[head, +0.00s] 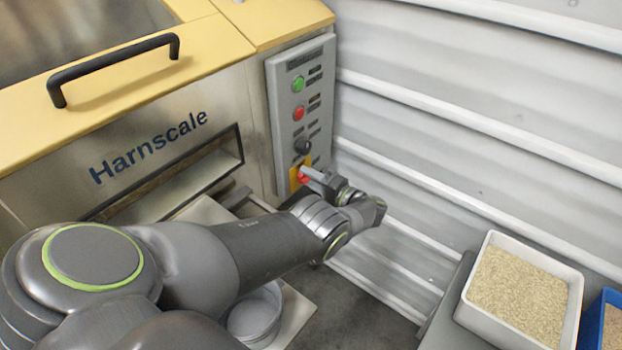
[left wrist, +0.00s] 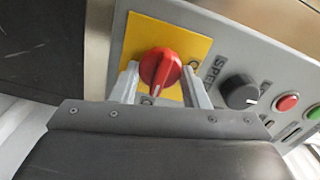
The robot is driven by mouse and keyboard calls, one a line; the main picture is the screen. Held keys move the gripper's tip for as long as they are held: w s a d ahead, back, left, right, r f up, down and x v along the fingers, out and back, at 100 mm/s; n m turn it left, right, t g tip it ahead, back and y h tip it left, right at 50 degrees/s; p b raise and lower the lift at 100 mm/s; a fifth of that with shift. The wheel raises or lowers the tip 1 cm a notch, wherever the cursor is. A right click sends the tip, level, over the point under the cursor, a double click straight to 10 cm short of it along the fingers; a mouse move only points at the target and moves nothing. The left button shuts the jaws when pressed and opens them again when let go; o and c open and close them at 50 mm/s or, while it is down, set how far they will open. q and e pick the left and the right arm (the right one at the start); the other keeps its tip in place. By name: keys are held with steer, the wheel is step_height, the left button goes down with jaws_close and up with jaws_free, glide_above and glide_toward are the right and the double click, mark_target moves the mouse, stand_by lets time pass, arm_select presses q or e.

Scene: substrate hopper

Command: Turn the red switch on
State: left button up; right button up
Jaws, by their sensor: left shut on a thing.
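The red switch (left wrist: 160,68) is a rotary knob on a yellow plate (left wrist: 190,38) on the grey control panel. A white mark on the knob points towards the bottom of the left wrist view, near a small round symbol. In the head view the switch (head: 302,177) is low on the panel and partly covered by the gripper. My left gripper (left wrist: 162,88) is shut on the red switch, with one finger on each side of the knob. It also shows in the head view (head: 307,174). My right gripper is not in view.
The panel (head: 285,125) also has a green button (head: 298,84), a red button (head: 299,113) and a black knob (head: 302,146). The Harnscale machine (head: 150,145) stands left of it. A white tub of grain (head: 478,310) and a blue bin (head: 588,325) are at lower right.

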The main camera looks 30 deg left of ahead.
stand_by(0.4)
arm_select(q)
steer(key=o, duration=1)
steer(key=shift+d, duration=0.1)
steer(key=shift+s+d+b, duration=0.2)
steer(key=shift+d+b, duration=0.5)
steer(key=shift+d, duration=2.2)
steer(key=shift+s+d+b, duration=0.25)
steer(key=shift+d+b, duration=0.45)
steer(key=shift+d, duration=2.15)
steer(key=shift+s+d+b, duration=0.2)
steer(key=shift+d+b, duration=0.5)
steer(key=shift+d, duration=2.2)
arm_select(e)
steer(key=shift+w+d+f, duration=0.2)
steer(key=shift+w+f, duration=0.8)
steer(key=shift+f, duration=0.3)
